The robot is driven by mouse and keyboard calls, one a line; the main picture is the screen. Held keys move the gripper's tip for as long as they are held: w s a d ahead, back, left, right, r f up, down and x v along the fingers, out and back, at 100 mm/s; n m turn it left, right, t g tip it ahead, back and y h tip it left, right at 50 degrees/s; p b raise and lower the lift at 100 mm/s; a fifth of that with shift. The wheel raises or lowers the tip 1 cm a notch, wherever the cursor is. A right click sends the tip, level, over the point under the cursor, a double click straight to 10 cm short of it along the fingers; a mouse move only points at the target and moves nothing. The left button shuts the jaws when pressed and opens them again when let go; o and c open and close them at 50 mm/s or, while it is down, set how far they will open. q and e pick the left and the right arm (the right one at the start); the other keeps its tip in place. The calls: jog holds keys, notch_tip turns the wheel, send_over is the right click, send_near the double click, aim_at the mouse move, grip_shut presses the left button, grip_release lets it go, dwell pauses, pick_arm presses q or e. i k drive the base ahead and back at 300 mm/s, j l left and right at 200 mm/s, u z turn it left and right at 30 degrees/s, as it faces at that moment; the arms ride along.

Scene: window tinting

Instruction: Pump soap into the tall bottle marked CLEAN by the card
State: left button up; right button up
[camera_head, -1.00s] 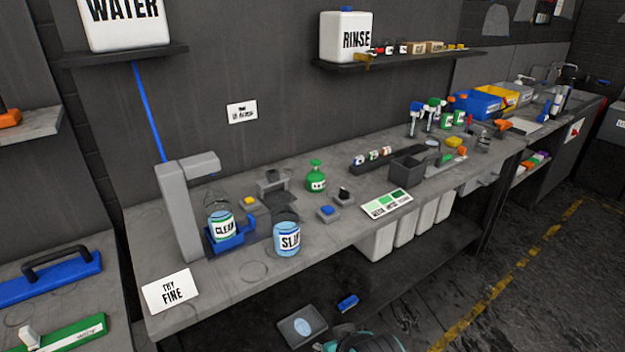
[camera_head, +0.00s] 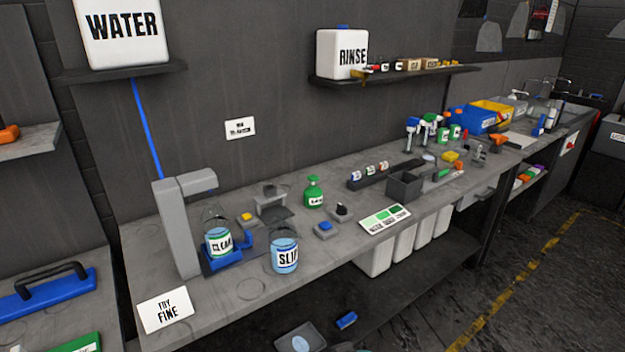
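The bottle marked CLEAN (camera_head: 219,241) has a green-edged label and stands upright in a blue holder (camera_head: 246,243) under the grey dispenser (camera_head: 175,225) at the left of the bench. A second bottle, marked SLIP (camera_head: 284,256), with a blue-edged label, stands just right of it and nearer the front edge. A green pump bottle (camera_head: 314,193) stands farther back on the bench; its small label is too blurred to read. A card with green shaded patches (camera_head: 385,219) lies at the bench's front edge. Neither of my grippers shows.
A card reading TRY FINE (camera_head: 166,309) lies at the front left corner. Small devices with a blue button (camera_head: 325,228) and a black knob (camera_head: 341,211) stand between the SLIP bottle and the green card. A grey bin (camera_head: 404,187) stands farther right. WATER (camera_head: 124,30) and RINSE (camera_head: 342,55) tanks sit on shelves.

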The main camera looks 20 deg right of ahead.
aim_at(314, 178)
jog(key=i+l+u, duration=0.2)
jog(key=l, duration=0.4)
jog(key=i+l+u, duration=0.2)
jog(key=l, duration=0.4)
jog(key=l+u, duration=0.2)
jog(key=l, duration=0.4)
